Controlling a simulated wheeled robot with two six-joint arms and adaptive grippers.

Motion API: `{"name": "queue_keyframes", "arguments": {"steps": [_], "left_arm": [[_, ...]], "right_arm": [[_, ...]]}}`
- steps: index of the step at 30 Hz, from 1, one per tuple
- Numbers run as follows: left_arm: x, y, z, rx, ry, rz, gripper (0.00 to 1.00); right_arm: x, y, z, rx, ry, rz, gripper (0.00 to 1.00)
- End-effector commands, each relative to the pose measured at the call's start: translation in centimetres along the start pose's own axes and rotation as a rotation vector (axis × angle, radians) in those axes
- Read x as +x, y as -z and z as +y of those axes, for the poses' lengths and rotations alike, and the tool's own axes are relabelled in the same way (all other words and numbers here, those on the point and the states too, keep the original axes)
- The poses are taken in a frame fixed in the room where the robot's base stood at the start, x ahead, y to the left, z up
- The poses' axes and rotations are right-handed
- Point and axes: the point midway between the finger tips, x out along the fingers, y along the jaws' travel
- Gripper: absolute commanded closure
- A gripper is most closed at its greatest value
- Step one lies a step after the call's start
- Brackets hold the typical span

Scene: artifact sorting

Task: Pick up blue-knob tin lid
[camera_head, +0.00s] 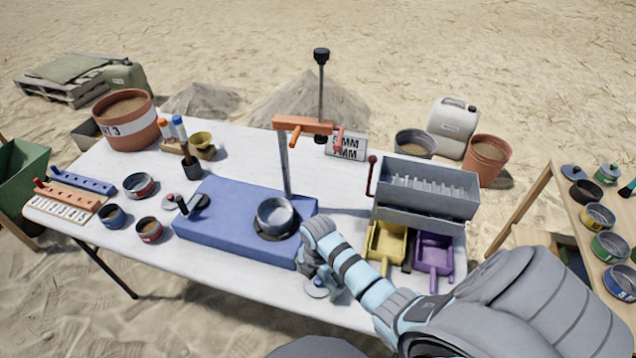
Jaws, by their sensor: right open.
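A grey tin lid (315,291) with a small blue knob lies flat on the white table near its front edge, just in front of the blue block. My right gripper (320,277) is open and points down over this lid, with its fingers around or just above the knob. Whether they touch the knob is too small to tell. The gripper hides part of the lid. My right arm reaches in from the lower right. My left gripper is out of view.
The blue block (225,243) carries a grey tin (275,214) and a post with an orange arm (303,124). Yellow (385,246) and purple (434,255) scoops stand right of the gripper under a grey box (425,205). Tins fill the side shelf (563,222).

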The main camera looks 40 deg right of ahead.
Motion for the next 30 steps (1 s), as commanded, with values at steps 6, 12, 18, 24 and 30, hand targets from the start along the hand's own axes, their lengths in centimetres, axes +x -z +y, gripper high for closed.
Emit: {"name": "queue_keyframes", "arguments": {"steps": [6, 12, 18, 24, 30], "left_arm": [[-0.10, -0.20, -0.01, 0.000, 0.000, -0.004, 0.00], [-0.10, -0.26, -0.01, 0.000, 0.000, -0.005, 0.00], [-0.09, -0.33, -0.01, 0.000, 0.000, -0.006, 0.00], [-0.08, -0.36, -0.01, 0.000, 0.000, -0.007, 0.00], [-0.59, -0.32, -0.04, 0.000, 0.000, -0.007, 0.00]], "right_arm": [[-0.12, 0.00, 0.00, 0.000, 0.000, 0.000, 0.41], [-0.10, 0.00, -0.02, 0.001, 0.000, 0.000, 0.52], [-0.08, 0.03, -0.04, 0.001, 0.001, 0.001, 0.54], [-0.07, 0.04, -0.04, 0.001, 0.001, 0.001, 0.54], [-0.51, 0.03, -0.08, 0.001, 0.001, 0.001, 0.58]]}}
